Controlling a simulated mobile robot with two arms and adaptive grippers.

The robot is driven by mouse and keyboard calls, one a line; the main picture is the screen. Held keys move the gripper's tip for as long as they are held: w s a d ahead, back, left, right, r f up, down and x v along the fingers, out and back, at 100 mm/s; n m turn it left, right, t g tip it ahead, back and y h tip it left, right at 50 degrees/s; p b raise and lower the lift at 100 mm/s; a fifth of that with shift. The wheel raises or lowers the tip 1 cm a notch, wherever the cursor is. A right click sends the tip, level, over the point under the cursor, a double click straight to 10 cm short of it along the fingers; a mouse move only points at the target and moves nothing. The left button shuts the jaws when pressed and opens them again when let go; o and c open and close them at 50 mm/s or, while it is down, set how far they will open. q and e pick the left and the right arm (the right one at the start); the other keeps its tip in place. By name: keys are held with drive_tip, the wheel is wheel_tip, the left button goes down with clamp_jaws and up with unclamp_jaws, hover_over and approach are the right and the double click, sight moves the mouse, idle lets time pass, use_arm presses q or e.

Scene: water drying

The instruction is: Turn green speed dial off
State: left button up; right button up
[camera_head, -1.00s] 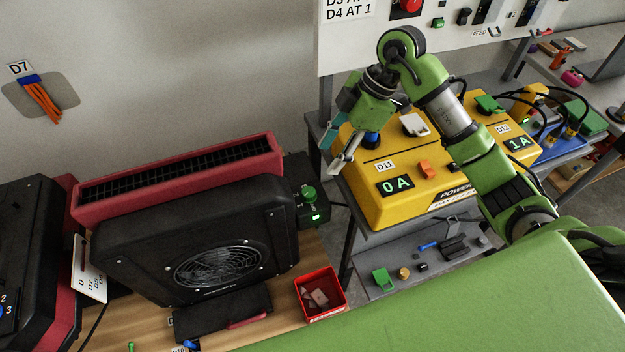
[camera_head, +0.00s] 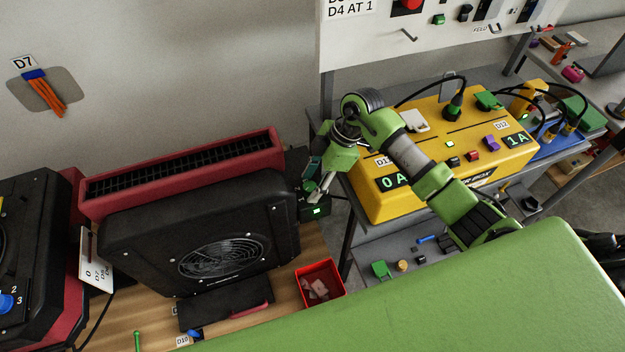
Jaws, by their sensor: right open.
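The black fan unit (camera_head: 150,245) in its red housing (camera_head: 240,152) stands on the wooden bench. A small dark control box (camera_head: 314,212) with a lit green light is on its right side. My right gripper (camera_head: 311,186) is open, fingers angled down, directly over this box. The green dial on top of the box is hidden by the fingers, and I cannot tell whether they touch it. My left gripper is not in view.
The yellow power box (camera_head: 383,207) stands on a grey table to the right, with displays reading 0 A and 1A. A red bin (camera_head: 303,290) with scraps sits in front of the control box. Another dark machine (camera_head: 30,250) is at the left.

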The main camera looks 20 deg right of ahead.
drive_tip(key=shift+f, duration=0.1)
drive_tip(key=c, duration=1.1)
drive_tip(key=shift+w, duration=0.1)
drive_tip(key=n+g, duration=0.1)
drive_tip(key=n, duration=0.2)
drive_tip(key=shift+w+b, duration=0.15)
drive_tip(key=shift+b, duration=0.25)
drive_tip(key=n+g+b, duration=0.1)
drive_tip(key=n, duration=0.1)
drive_tip(key=shift+w+n, duration=0.1)
drive_tip(key=shift+n, duration=0.3)
drive_tip(key=n+g+h+b, duration=0.1)
drive_tip(key=n+b, duration=0.2)
drive_tip(key=n, duration=0.1)
drive_tip(key=shift+w+a, duration=0.1)
drive_tip(key=shift+a+n+g+h+b, duration=0.1)
drive_tip(key=shift+n+g+h+b, duration=0.35)
drive_tip(key=shift+n, duration=0.45)
